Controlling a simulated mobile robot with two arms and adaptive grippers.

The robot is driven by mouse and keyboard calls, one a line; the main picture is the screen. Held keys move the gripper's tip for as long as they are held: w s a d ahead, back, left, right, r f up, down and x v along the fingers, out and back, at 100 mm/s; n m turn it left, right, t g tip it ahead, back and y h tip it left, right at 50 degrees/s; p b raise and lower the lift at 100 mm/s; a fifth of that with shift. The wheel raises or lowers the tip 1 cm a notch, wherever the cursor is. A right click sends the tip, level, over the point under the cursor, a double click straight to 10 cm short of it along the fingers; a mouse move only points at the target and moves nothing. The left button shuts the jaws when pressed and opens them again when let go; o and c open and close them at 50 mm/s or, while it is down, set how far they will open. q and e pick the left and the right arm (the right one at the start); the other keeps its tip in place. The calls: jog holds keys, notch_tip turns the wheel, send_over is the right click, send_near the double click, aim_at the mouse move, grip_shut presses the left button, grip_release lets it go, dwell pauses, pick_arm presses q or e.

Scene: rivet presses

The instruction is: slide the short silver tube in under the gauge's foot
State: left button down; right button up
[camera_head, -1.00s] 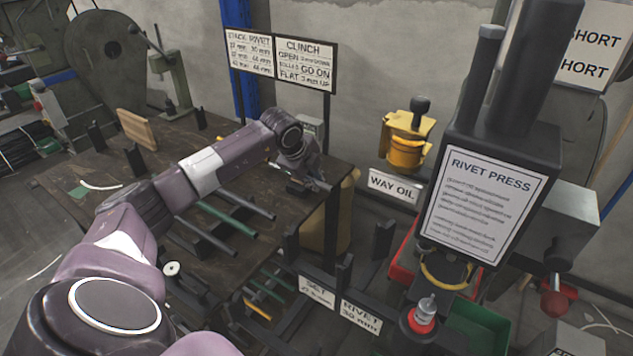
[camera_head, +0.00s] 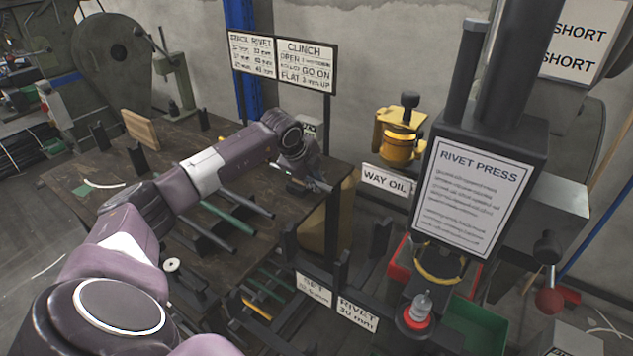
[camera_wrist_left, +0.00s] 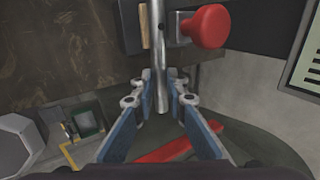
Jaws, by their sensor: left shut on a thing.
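My left gripper (camera_head: 312,184) is over the right end of the dark workbench, at the end of my purple arm. In the left wrist view, the left gripper (camera_wrist_left: 160,95) has its blue fingers closed around a silver tube (camera_wrist_left: 161,50), which points away from me. The tube's far end runs out of the top of that view. Beside it is a dark fitting with a red knob (camera_wrist_left: 206,27); I cannot tell whether this belongs to the gauge. A grey box (camera_head: 311,126) stands behind the gripper, partly hidden. The gauge's foot is not clearly visible. My right gripper is not in view.
Green and dark bars (camera_head: 230,219) lie on the workbench (camera_head: 75,180) beneath my arm. A wooden block (camera_head: 140,129) stands farther back. The rivet press (camera_head: 475,190), a yellow oiler (camera_head: 399,135) and a green bin (camera_head: 473,325) are to the right.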

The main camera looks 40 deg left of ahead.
pick_arm(q)
jog(key=shift+f, duration=0.1)
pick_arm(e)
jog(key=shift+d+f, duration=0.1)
pick_arm(q)
jog(key=c, duration=1.8)
grip_release()
jog(key=shift+c, duration=0.2)
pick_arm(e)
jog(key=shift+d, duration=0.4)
pick_arm(q)
jog(key=shift+s+r, duration=0.2)
jog(key=shift+r, duration=0.2)
jog(key=v, duration=1.1)
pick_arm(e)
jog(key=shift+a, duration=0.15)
pick_arm(q)
jog(key=shift+d, duration=0.1)
